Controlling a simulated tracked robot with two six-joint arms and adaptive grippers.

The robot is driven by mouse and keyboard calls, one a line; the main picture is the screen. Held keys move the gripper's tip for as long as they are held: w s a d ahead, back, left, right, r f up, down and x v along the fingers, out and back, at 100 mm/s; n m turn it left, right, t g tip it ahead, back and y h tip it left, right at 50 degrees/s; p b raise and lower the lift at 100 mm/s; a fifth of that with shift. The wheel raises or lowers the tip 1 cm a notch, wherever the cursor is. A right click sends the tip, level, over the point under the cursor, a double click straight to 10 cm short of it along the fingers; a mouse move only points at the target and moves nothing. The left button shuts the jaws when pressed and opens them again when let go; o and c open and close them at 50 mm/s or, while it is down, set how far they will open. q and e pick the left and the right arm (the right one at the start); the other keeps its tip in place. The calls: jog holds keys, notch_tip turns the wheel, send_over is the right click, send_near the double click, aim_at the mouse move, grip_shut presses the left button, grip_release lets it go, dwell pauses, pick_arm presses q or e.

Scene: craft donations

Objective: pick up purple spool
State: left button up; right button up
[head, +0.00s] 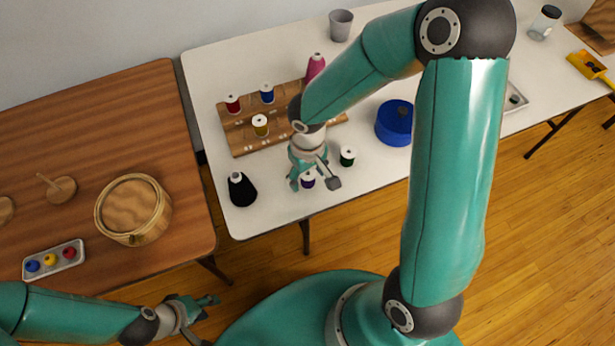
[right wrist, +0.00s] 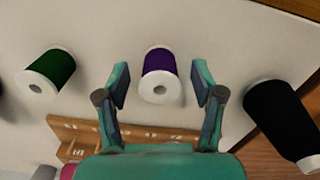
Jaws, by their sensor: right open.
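The purple spool (right wrist: 160,64) stands on the white table with a pale top with a hole; in the head view the purple spool (head: 308,181) is partly hidden by my right gripper. My right gripper (head: 315,184) is over it, and in the right wrist view the fingers of my right gripper (right wrist: 161,84) are open with the spool between them and a gap on each side. My left gripper (head: 207,312) is low at the bottom left, away from the tables, and seems empty; its fingers are too small to judge.
A green spool (head: 347,156) and a black cone (head: 241,189) flank the purple spool. A wooden rack (head: 240,141) behind holds red, blue and yellow spools, with a pink cone (head: 315,67) nearby. A blue round tin (head: 394,123) stands right. The white table's (head: 270,221) front edge is close.

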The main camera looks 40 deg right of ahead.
jog(key=c, duration=1)
jog(key=shift+r, duration=0.15)
